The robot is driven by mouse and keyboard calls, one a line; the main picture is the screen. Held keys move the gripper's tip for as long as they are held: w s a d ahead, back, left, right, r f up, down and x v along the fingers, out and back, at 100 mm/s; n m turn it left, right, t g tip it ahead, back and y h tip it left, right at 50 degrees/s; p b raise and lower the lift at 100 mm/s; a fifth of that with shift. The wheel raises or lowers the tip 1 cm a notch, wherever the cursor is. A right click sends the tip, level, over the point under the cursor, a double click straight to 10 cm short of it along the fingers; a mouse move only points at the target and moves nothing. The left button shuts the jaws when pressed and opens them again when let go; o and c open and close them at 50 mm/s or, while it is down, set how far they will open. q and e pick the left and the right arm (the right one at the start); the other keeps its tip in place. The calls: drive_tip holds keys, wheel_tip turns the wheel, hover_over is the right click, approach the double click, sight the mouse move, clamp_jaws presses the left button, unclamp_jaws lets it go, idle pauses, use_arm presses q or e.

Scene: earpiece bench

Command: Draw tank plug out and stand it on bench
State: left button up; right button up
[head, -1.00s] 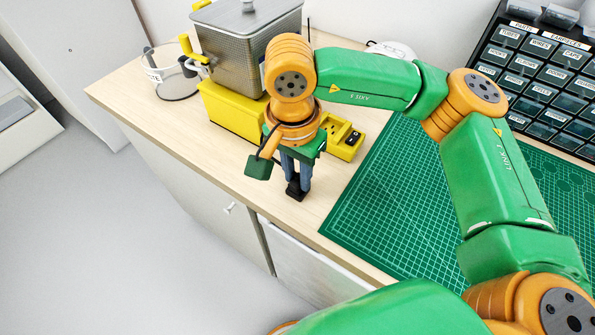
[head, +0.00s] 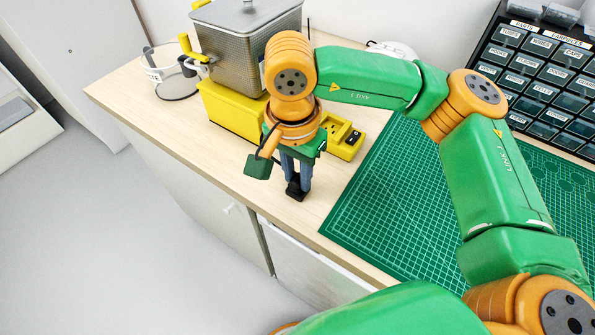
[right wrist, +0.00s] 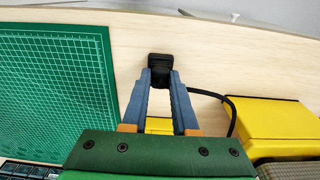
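The black tank plug (head: 296,190) is at the fingertips of my right gripper (head: 296,180), upright, close over the bench or on it; I cannot tell whether it touches. In the right wrist view the plug (right wrist: 160,69) fills the gap between the two blue-grey fingertips of the gripper (right wrist: 160,82), which are shut on it. A black cord (right wrist: 219,95) runs from behind the fingers towards the yellow tank base (right wrist: 262,118). The metal tank (head: 243,50) stands on that yellow base (head: 232,115). A yellow socket block (head: 345,140) sits right of my gripper. My left gripper is not in view.
A green cutting mat (head: 365,215) lies right of the gripper, with a black drawer rack (head: 540,85) behind it. A clear round container (head: 172,78) stands left of the tank. The bench (head: 215,160) in front of the tank is bare up to its front edge.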

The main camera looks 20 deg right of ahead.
sight(296, 181)
drive_tip(key=o, duration=0.5)
drive_tip(key=r, duration=0.7)
drive_tip(key=shift+s+a+b, duration=0.15)
drive_tip(key=shift+a+b, duration=0.05)
drive_tip(key=shift+b, duration=0.1)
drive_tip(key=shift+f, duration=0.1)
